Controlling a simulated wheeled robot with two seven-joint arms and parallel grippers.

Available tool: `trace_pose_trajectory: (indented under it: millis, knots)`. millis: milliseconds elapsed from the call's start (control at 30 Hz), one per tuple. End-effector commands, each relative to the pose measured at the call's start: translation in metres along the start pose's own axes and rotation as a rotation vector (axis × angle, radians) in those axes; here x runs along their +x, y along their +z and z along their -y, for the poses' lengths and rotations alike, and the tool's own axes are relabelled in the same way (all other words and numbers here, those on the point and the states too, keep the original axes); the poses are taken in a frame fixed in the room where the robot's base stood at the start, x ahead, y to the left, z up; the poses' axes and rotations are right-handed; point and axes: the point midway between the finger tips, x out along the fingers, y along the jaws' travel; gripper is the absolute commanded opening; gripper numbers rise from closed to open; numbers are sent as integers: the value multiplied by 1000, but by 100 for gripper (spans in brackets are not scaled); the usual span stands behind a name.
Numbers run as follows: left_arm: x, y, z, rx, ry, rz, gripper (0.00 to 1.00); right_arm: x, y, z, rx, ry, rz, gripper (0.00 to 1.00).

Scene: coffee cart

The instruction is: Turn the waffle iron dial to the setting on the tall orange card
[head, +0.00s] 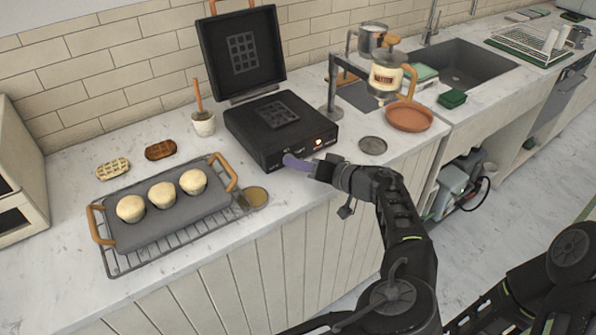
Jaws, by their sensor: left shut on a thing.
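The black waffle iron (258,135) stands on the counter with its lid (242,52) raised. Its front panel has small white markings and a glowing orange-red light (319,142). My left gripper (290,161) is at the front panel, its purple fingers shut on what seems to be the dial. The fingers hide the dial, so I cannot read its setting. I cannot make out a tall orange card in this view. Part of my right arm shows at the lower right, but its gripper is out of view.
Left of the iron, a dark tray (170,218) with three pale buns sits on a wire rack. A terracotta dish (409,117) and grey disc (372,145) are right, before the sink (468,65).

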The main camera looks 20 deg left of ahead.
Motion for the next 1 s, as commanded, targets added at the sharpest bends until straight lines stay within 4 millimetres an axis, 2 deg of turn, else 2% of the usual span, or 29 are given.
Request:
trace_pose_trajectory:
  millis: [33, 233, 767, 800, 1000]
  knots:
    - [1, 2, -3, 26, -11, 0, 0, 6, 0, -2, -1, -1, -1, 36]
    - [1, 1, -2, 115, -48, -4, 0, 13, 0, -5, 0, -1, -1, 36]
    - [0, 0, -1, 151, -65, -5, 0, 14, -1, -6, 0, 0, -2, 36]
    - [0, 0, -1, 151, -64, -5, 28, 14, -1, -6, 0, 0, -2, 36]
    - [0, 0, -1, 151, -64, -5, 45, 14, -1, -6, 0, 0, -2, 36]
